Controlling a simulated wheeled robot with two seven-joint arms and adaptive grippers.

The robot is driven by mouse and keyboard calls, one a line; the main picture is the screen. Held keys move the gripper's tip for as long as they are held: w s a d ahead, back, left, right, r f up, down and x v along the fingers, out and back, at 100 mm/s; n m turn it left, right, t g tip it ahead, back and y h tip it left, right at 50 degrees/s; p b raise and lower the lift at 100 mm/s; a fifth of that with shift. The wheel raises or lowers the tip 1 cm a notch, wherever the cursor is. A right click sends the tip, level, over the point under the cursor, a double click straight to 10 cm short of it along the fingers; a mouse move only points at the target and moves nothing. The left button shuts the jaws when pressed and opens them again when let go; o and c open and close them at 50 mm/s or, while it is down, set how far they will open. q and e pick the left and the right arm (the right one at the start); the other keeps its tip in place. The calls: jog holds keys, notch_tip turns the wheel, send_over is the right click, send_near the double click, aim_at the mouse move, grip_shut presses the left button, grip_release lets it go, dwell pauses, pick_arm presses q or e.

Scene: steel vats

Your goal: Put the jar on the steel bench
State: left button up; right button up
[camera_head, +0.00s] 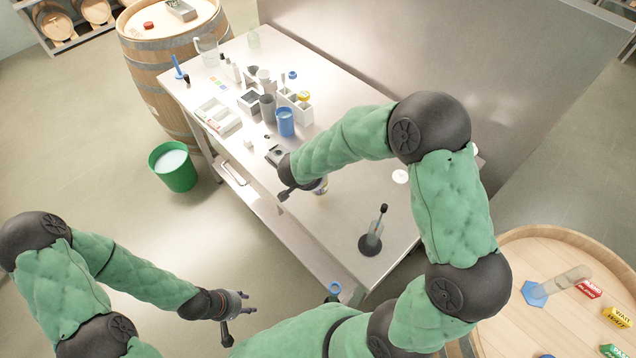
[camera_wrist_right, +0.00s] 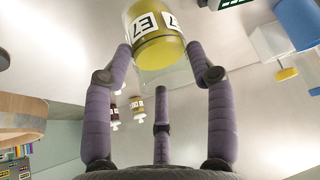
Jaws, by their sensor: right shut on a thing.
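The jar (camera_wrist_right: 158,45) is clear, with yellow contents and a label reading E7. In the right wrist view my right gripper (camera_wrist_right: 160,60) is shut on it, fingers on both sides. In the head view my right gripper (camera_head: 300,190) is over the front part of the steel bench (camera_head: 340,222), and only a small part of the jar (camera_head: 321,187) shows beside it. I cannot tell whether the jar touches the bench top. My left gripper (camera_head: 242,308) is open and empty, off the bench's near side, with its fingers spread.
A blue cup (camera_head: 285,122), grey cups, white trays (camera_head: 217,116) and bottles crowd the bench's far half. A dark-based stand (camera_head: 370,244) is at the near end. A green bucket (camera_head: 173,167) stands on the floor. A barrel top (camera_head: 510,315) with coloured blocks is at right.

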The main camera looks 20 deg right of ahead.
jog(key=shift+a+f, duration=0.1)
jog(key=shift+f, duration=1.3)
jog(key=o, duration=1.5)
